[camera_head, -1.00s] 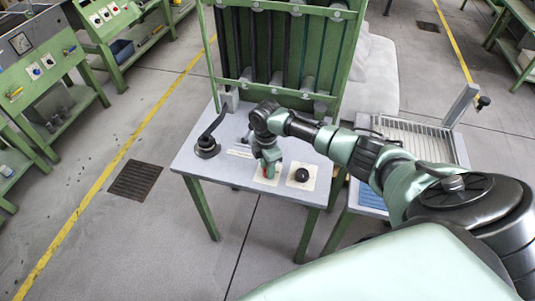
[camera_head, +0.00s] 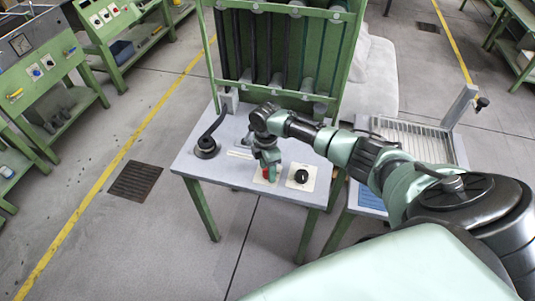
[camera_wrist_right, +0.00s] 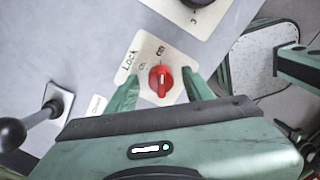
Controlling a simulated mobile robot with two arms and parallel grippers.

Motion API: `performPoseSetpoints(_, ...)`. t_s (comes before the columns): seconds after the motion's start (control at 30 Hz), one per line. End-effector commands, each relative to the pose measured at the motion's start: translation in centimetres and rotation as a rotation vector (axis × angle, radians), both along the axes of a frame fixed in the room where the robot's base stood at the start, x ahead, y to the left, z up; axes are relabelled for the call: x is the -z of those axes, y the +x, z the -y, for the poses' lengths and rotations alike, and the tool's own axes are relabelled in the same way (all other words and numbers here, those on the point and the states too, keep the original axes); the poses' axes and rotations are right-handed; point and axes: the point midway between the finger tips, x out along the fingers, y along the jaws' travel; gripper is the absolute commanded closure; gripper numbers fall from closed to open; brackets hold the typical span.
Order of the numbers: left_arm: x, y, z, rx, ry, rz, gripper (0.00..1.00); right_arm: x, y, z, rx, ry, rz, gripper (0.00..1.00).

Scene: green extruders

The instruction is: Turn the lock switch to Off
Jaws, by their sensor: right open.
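The lock switch is a red knob (camera_wrist_right: 160,80) on a white plate (camera_wrist_right: 128,66) marked Lock, On and Off in the right wrist view. Its raised bar runs nearly up and down in that view, roughly in line with the upper label. My right gripper (camera_wrist_right: 161,76) is open, with one green finger on each side of the knob. I cannot tell whether the fingers touch it. In the head view my right gripper (camera_head: 267,170) is over the tabletop and partly hides the red knob (camera_head: 265,175). My left gripper is not in view.
A black knob (camera_head: 301,176) on its own white plate is just right of the switch. A black lever (camera_head: 207,144) stands on the left of the grey tabletop (camera_head: 195,172). A green frame (camera_head: 278,92) rises behind. A wire-rack table (camera_head: 440,146) is at the right.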

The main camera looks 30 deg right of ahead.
Motion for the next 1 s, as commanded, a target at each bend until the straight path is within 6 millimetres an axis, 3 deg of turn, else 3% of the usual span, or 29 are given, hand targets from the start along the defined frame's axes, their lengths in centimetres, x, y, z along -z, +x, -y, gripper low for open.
performPoseSetpoints(0.17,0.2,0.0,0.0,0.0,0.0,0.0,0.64,-1.1,0.1,0.0,-0.001,0.001,0.002,0.48)
performPoseSetpoints(0.4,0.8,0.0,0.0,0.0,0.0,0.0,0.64,-5.2,0.3,0.1,-0.001,-0.001,0.004,0.48)
performPoseSetpoints(0.6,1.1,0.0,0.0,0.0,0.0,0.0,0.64,-7.4,0.4,0.1,0.001,0.0,0.001,0.48)
performPoseSetpoints(1.0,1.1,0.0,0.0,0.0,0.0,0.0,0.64,-7.8,0.4,0.1,0.001,0.0,0.0,0.48)
